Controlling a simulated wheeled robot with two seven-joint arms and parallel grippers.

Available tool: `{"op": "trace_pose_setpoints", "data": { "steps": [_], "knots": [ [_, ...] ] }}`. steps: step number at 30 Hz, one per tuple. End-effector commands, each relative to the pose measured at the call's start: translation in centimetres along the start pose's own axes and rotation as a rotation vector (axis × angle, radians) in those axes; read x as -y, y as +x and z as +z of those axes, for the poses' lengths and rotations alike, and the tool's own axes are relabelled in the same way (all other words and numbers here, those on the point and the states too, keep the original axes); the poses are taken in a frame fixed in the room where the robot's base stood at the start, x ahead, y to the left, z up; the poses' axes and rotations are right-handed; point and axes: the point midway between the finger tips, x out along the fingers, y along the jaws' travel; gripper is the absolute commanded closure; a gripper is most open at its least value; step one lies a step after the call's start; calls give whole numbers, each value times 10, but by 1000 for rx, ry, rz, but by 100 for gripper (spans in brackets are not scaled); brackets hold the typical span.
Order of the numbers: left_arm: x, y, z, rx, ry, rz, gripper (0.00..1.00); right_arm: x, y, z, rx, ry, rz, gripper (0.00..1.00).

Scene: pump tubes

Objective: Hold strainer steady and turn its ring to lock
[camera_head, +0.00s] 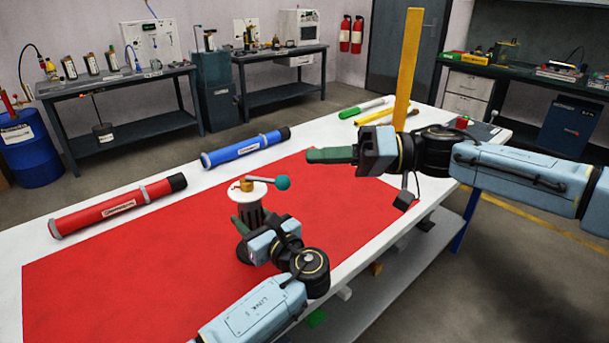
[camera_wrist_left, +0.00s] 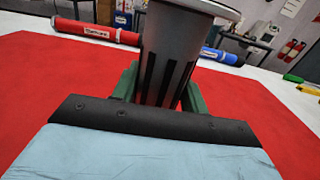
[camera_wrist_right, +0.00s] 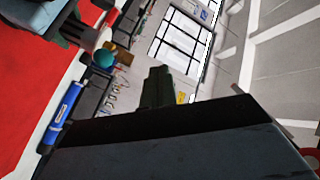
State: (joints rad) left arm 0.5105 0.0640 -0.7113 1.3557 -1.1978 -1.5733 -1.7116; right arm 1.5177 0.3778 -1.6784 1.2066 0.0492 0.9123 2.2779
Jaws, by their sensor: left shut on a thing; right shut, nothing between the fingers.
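The strainer (camera_head: 250,208) stands upright on the red mat, a dark slotted body with a white rim on top. My left gripper (camera_wrist_left: 160,95) is shut on the strainer's dark body, one green finger on each side. The ring at the strainer's top (camera_head: 247,192) carries a brass fitting and a lever ending in a teal ball (camera_head: 283,183), which points right. My right gripper (camera_head: 330,155) is shut and empty, raised to the right of the strainer, apart from the ball. The teal ball also shows in the right wrist view (camera_wrist_right: 104,58).
A red tube (camera_head: 115,207) and a blue tube (camera_head: 245,148) lie along the table's far edge. Green (camera_head: 362,108) and yellow (camera_head: 375,116) tools lie at the back right. A tall yellow bar (camera_head: 407,65) rises behind my right wrist. The red mat (camera_head: 130,270) is mostly bare.

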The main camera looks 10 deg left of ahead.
Motion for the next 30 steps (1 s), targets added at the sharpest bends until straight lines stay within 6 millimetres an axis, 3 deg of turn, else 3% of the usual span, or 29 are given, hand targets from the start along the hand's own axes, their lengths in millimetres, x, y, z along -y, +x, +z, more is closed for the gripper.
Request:
{"op": "trace_pose_setpoints", "data": {
  "steps": [9,15,30],
  "knots": [
    [0,0,-1,-2,1,0,93,-57,-54,2,-262,396,127,100],
    [0,0,-1,-1,1,-1,93,-79,-77,6,-356,525,178,100],
    [0,0,-1,-1,1,-1,93,-84,-78,6,-374,550,187,100]
  ]
}}
